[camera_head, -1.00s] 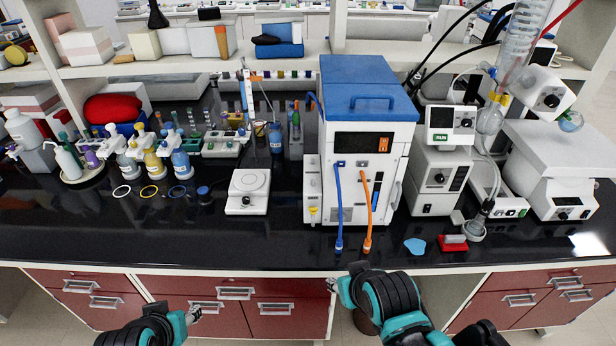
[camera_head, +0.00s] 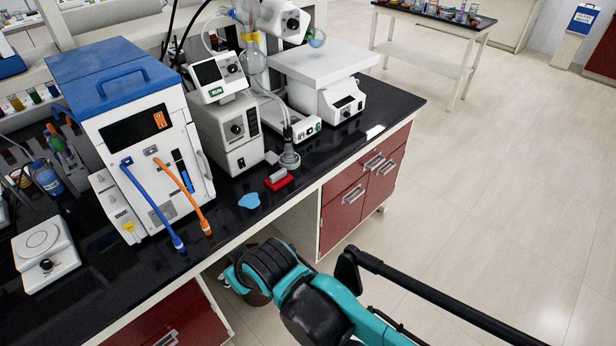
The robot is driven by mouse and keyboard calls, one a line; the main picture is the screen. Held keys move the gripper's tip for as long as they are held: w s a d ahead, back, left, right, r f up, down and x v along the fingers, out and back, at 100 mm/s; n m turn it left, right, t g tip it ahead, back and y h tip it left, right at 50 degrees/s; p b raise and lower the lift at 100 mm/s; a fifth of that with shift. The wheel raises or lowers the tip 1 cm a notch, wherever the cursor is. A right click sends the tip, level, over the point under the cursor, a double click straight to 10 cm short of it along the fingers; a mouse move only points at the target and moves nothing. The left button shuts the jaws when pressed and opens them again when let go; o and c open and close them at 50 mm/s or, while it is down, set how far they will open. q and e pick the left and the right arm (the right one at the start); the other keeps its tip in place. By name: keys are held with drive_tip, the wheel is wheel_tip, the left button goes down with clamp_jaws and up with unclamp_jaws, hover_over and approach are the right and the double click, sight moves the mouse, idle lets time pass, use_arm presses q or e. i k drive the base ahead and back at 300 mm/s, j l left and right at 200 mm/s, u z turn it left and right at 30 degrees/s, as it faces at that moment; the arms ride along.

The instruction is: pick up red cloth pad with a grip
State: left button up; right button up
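A small red pad (camera_head: 279,180) with a pale grip on top lies near the front edge of the black counter, right of a flat light-blue piece (camera_head: 249,201). Nothing holds it. My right arm comes up from the bottom in the head view. My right gripper (camera_head: 226,282) is below the counter's front edge, left of and lower than the pad and apart from it. It is small and partly hidden, so its opening is unclear. My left gripper is out of view.
A blue-topped instrument (camera_head: 140,125) with blue and orange hoses stands left of the pad. A white-and-grey device (camera_head: 232,135) and a stirrer-like unit (camera_head: 330,90) stand behind it. A balance (camera_head: 43,254) is at far left. Open floor lies right of the counter.

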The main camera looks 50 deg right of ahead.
sight(278, 180)
drive_tip(key=z, duration=1.35)
